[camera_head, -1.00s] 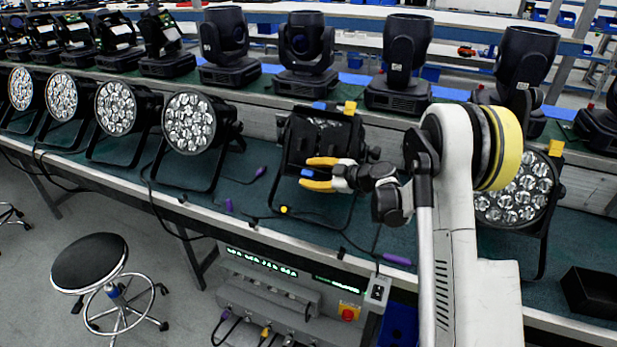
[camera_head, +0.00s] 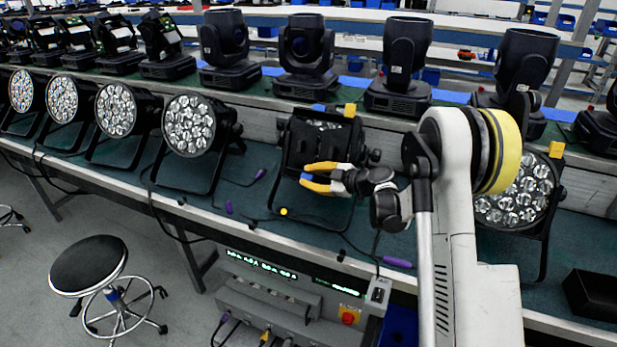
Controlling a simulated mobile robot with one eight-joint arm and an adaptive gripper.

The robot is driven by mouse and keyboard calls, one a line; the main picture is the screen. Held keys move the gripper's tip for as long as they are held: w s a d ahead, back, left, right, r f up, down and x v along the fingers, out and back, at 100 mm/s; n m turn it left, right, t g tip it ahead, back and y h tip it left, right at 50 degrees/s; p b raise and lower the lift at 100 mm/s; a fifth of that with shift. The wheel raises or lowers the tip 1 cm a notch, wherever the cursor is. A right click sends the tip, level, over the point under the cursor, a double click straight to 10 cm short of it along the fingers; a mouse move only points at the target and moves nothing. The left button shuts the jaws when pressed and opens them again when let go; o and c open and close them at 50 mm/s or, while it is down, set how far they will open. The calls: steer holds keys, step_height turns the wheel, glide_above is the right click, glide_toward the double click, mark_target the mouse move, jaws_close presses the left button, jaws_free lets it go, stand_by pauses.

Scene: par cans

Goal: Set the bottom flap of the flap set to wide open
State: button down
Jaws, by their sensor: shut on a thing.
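The exact contact and the flap's angle are hard to make out.
Lit par cans (camera_head: 188,126) stand to the left, another (camera_head: 520,195) to the right behind my arm. Moving-head lights (camera_head: 305,55) line the back. A control box (camera_head: 290,290) and a stool (camera_head: 88,265) are in front. Cables lie on the bench.

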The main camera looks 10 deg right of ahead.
steer(key=shift+s+a+f+n+t+b, duration=0.15)
steer(key=shift+f+n+t+b, duration=0.6)
steer(key=shift+n, duration=0.5)
steer(key=shift+s+a+f+n+t+b, duration=0.15)
steer(key=shift+f+n+t+b, duration=0.4)
steer(key=shift+f+n, duration=0.55)
steer(key=shift+s+a+f+n+t+b, duration=0.15)
steer(key=shift+f+n+t+b, duration=0.5)
steer(key=shift+n, duration=0.8)
steer(key=shift+d+r, duration=0.1)
steer(key=c, duration=1.3)
jaws_free()
steer(key=shift+s, duration=0.1)
steer(key=v, duration=0.7)
steer(key=shift+s+d, duration=0.1)
steer(key=shift+s, duration=0.05)
